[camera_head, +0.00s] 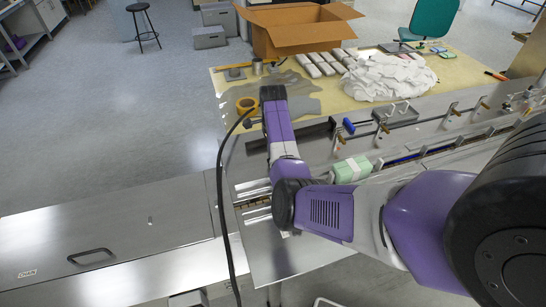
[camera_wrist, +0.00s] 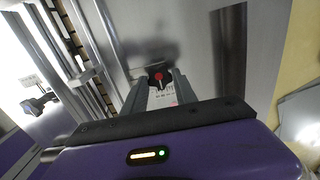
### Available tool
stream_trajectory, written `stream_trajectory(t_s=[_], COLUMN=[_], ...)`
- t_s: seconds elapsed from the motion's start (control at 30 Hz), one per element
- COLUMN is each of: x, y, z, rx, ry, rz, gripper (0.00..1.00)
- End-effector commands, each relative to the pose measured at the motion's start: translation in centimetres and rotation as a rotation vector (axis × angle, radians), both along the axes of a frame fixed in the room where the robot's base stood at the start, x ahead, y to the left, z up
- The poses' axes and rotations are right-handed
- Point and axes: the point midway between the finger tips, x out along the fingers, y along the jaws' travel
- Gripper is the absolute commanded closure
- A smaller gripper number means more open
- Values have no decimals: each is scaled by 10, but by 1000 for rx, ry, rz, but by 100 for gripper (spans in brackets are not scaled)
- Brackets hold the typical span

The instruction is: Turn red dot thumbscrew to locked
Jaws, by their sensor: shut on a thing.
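In the wrist view, the red dot thumbscrew (camera_wrist: 158,76) shows as a dark knob with a red dot on top, set on the steel machine plate. My gripper (camera_wrist: 159,80) has its two grey fingers around the knob, one on each side, and is shut on it. A small printed scale (camera_wrist: 163,98) lies between the fingers, partly hidden by them. In the head view my purple arm reaches over the machine; the thumbscrew and my fingertips are hidden there.
A second black thumbscrew (camera_wrist: 38,104) sits by the rails at left. In the head view, a green-white pack (camera_head: 351,169) lies on the conveyor.

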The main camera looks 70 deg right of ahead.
Motion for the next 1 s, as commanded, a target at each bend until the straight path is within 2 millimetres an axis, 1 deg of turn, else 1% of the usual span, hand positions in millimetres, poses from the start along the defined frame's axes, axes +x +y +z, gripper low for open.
stream_trajectory(t_s=[0.03, 0.23, 0.27, 0.33, 0.37, 0.63, 0.73, 0.87, 1.0], x=[1, 0, 0, 0, 0, 0, 0, 1, 1], y=[-2, -2, -2, -2, -2, -1, -1, -1, -2], z=[2, 3, 3, 2, 2, 1, 5, 20, 44], rx=[-4, -4, -4, -4, -4, -2, -2, -4, -5], ry=[-2, -2, -2, -2, -2, -1, -2, -2, -3], rz=[-4, -4, -4, -3, -3, -1, -1, -1, -2], gripper=[100, 100, 60, 47, 44, 44, 44, 44, 44])
